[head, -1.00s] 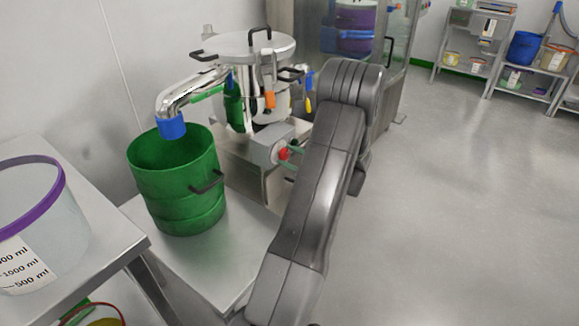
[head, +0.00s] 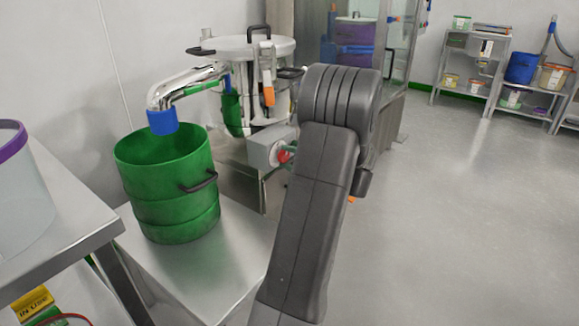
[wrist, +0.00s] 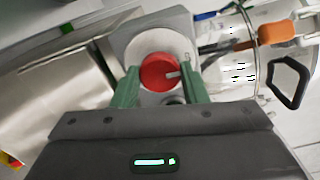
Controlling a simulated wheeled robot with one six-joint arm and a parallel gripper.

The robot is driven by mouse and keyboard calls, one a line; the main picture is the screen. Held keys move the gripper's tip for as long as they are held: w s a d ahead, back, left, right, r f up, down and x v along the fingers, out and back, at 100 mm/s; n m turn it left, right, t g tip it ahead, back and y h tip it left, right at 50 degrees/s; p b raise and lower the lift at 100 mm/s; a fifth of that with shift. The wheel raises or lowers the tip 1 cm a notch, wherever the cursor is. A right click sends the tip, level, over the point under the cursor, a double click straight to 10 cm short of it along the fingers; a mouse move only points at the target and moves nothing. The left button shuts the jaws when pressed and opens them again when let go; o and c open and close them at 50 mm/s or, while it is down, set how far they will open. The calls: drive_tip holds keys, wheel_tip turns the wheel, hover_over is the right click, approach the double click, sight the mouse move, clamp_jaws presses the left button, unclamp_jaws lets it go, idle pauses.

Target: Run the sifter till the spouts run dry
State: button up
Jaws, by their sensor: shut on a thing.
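The steel sifter (head: 250,50), a round lidded drum with dark handles and orange-tipped clamps, stands left of my arm. Its bent chrome spout (head: 190,82) ends in a blue sleeve (head: 162,122) over a green drum (head: 165,200). No flow shows at the sleeve; the drum's bottom is hidden. A grey control box (head: 262,148) on the sifter's base carries a red knob (head: 284,156). My arm hides the gripper in the head view.
A steel table (head: 60,200) with a purple-rimmed tub (head: 20,190) stands at the left. A low steel stand (head: 215,270) carries the drum. Shelves with tubs (head: 475,70) stand at the far right. The floor (head: 450,220) on the right is clear.

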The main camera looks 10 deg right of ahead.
drive_tip(key=shift+n, duration=0.4)
drive_tip(key=o, duration=1)
drive_tip(key=shift+c, duration=0.2)
drive_tip(key=p+v, duration=0.3)
drive_tip(key=v, duration=1)
drive_tip(key=shift+s+d, duration=0.25)
drive_tip(key=shift+s, duration=0.05)
